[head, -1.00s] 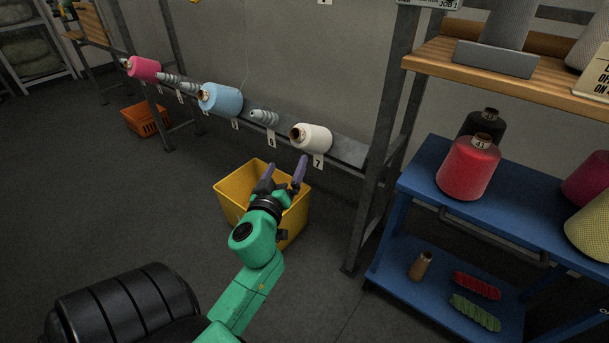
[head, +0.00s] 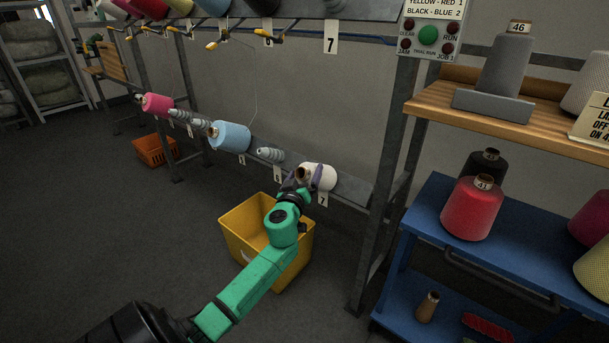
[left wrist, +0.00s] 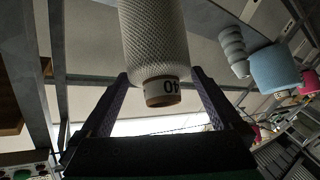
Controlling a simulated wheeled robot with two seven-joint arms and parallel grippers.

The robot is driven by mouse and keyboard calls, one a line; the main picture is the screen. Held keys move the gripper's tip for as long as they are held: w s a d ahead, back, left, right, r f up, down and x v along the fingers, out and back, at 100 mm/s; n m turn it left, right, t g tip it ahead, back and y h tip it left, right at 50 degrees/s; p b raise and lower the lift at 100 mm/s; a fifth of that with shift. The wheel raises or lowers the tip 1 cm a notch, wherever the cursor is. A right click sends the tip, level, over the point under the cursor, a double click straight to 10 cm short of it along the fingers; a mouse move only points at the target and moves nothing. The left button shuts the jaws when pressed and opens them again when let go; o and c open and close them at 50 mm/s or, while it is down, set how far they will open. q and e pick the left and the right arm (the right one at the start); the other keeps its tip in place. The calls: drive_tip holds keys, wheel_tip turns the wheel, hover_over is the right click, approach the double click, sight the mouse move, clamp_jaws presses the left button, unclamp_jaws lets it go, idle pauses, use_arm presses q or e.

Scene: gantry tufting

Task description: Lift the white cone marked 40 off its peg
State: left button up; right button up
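The white cone marked 40 (head: 322,176) lies on its side on the lower creel rail, above the number 7 tag. In the left wrist view the cone (left wrist: 155,40) shows its 40 label and brown tube end pointing at the camera. My left gripper (head: 303,178) is at the cone's near end. In the left wrist view its two purple fingers (left wrist: 159,72) are spread, one on each side of the cone near its label end, and do not look closed on it. The peg is hidden inside the cone. My right gripper is not in view.
A yellow bin (head: 245,222) stands on the floor below the cone. A grey spring-like empty peg (head: 269,154) and a blue cone (head: 229,136) are to the left on the rail. A steel post (head: 390,190) and a blue cart (head: 425,222) are to the right.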

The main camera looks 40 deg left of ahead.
use_arm(q)
clamp_jaws()
drive_tip(key=shift+s+r+p, duration=0.35)
drive_tip(key=shift+s+r, duration=0.1)
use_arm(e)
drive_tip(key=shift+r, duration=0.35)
